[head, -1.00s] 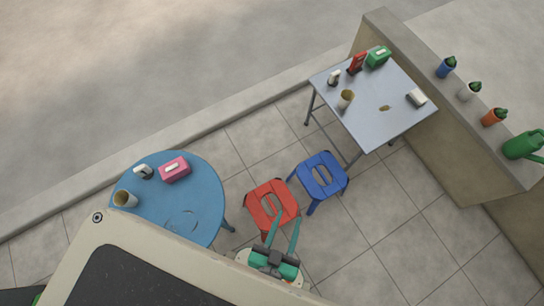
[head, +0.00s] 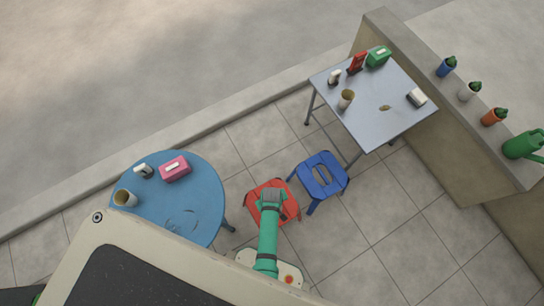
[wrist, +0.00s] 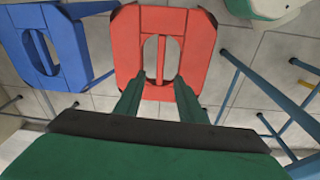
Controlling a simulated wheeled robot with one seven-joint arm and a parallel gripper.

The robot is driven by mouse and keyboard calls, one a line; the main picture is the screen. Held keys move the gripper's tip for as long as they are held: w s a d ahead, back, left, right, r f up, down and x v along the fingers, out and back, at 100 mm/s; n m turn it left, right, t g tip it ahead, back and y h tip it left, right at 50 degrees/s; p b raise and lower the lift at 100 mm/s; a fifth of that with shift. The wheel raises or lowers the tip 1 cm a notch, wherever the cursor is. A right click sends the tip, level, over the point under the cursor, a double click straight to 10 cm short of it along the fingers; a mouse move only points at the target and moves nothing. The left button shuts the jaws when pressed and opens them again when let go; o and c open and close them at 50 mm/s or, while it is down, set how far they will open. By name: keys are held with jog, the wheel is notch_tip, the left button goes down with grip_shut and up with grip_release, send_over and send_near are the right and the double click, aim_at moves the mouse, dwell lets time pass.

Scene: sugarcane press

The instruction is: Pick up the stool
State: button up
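The red stool (head: 286,210) stands on the tiled floor between the blue round table and the blue stool. In the wrist view the red stool seat (wrist: 127,45) shows two slots with a bar between them. My gripper (wrist: 158,84) is open, its two green fingers apart over the near part of the red seat, with nothing seen between them but the seat. I cannot tell whether the fingertips touch it. In the head view my arm covers part of the red stool and hides the fingers. The blue stool (head: 335,185) stands just right of it.
A blue round table (head: 205,180) at left bears a pink box (head: 175,169) and a cup (head: 125,199). A grey table (head: 375,125) with several small items stands at upper right. Floor at lower right is clear.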

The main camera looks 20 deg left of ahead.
jog(key=shift+n+g, duration=0.5)
jog(key=shift+g, duration=0.2)
jog(key=f, duration=0.2)
jog(key=w+f, duration=0.1)
jog(key=f, duration=0.1)
jog(key=a+f, duration=0.1)
jog(key=f, duration=0.1)
jog(key=shift+w+f, duration=0.1)
jog(key=shift+w, duration=0.05)
jog(key=shift+d+f, duration=0.15)
jog(key=shift+f, duration=1.15)
jog(key=shift+d+f, duration=0.1)
jog(key=shift+f, duration=1.2)
grip_shut()
